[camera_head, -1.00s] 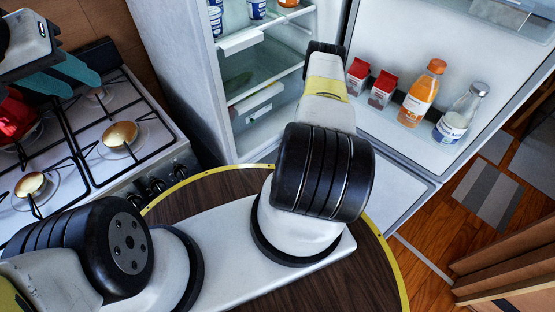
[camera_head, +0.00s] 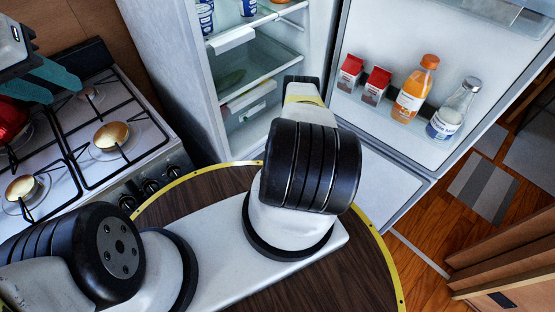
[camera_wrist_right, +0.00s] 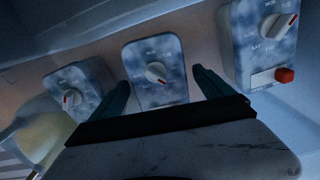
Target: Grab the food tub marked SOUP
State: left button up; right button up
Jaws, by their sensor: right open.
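In the right wrist view three blue-and-white marbled tubs with white dials stand in a row: a left one (camera_wrist_right: 76,90), a middle one (camera_wrist_right: 155,78) and a right one (camera_wrist_right: 262,45). Small day letters surround the dials. I cannot read SOUP on any. My right gripper (camera_wrist_right: 160,80) is open, its teal fingers to either side of the middle tub; I cannot tell whether they touch it. In the head view this gripper is hidden beyond my right arm, which reaches toward the open fridge. My left gripper (camera_head: 50,80) is over the stove; its jaw opening is unclear.
The fridge door (camera_head: 395,150) stands open, holding red cartons (camera_head: 375,86), an orange bottle (camera_head: 414,90) and a milk bottle (camera_head: 453,110). Cups stand on the upper shelf. The stove (camera_head: 115,150) is at left. In the wrist view a pale rounded object (camera_wrist_right: 40,130) is at left.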

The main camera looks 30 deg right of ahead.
jog(key=shift+c, duration=0.4)
grip_shut()
jog(key=shift+r, duration=0.15)
